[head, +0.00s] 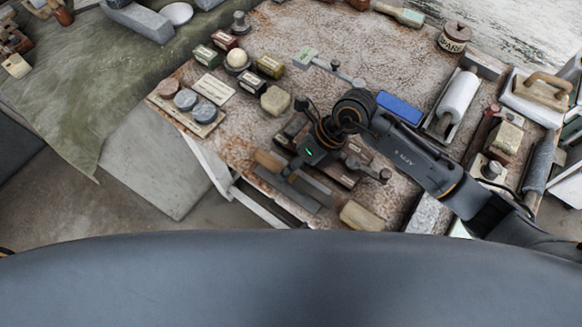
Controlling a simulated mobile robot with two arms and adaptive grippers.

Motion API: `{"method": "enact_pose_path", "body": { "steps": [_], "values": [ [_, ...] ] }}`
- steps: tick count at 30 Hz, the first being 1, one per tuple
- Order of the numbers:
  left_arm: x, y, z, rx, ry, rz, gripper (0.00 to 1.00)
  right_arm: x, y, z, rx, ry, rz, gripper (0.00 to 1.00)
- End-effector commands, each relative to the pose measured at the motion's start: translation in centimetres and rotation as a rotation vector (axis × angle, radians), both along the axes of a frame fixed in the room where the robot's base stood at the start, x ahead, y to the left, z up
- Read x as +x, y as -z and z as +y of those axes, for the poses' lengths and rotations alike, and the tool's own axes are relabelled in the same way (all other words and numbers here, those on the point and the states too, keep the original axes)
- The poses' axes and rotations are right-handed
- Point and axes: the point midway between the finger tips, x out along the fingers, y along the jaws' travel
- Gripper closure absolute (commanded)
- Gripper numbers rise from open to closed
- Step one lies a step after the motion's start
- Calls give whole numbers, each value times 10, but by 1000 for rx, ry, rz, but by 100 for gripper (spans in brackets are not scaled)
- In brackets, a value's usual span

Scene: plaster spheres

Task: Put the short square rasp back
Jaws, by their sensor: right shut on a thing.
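My right arm comes in from the right, and its gripper (305,158) points down over the front part of the stained table. It is shut on the short square rasp, whose wooden handle (269,160) sticks out to the left of the gripper. The gripper body hides its fingertips and part of the rasp, so the exact grip is not visible. A flat grey metal strip (285,188) lies just below the handle in the picture. A dark wooden rack (345,176) is partly hidden behind the gripper. My left gripper is out of view.
Small labelled boxes (270,67) and a pale sphere (237,59) stand at the upper left of the table (290,35). A blue block (400,107), a white roller (458,95) and a wooden-handled float (540,88) are to the right. A tan block (360,215) lies near the front edge.

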Motion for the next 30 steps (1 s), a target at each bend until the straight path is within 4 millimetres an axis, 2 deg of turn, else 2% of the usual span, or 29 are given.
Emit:
{"method": "enact_pose_path", "body": {
  "steps": [1, 10, 11, 14, 15, 26, 30],
  "values": [
    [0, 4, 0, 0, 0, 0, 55, -6, 15, -4, -22, -1, 18, 100],
    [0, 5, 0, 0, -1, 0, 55, -6, 17, -5, -26, -2, 19, 100],
    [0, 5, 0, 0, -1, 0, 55, -6, 17, -5, -26, -1, 20, 69],
    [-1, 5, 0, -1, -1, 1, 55, -7, 18, -6, -28, -2, 21, 48],
    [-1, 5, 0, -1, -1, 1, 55, -7, 17, -5, -27, -1, 21, 46],
    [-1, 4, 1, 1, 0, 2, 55, -5, 13, -4, -19, -1, 15, 46],
    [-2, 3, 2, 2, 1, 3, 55, -2, 5, -8, -19, 0, 12, 46]
  ]
}}
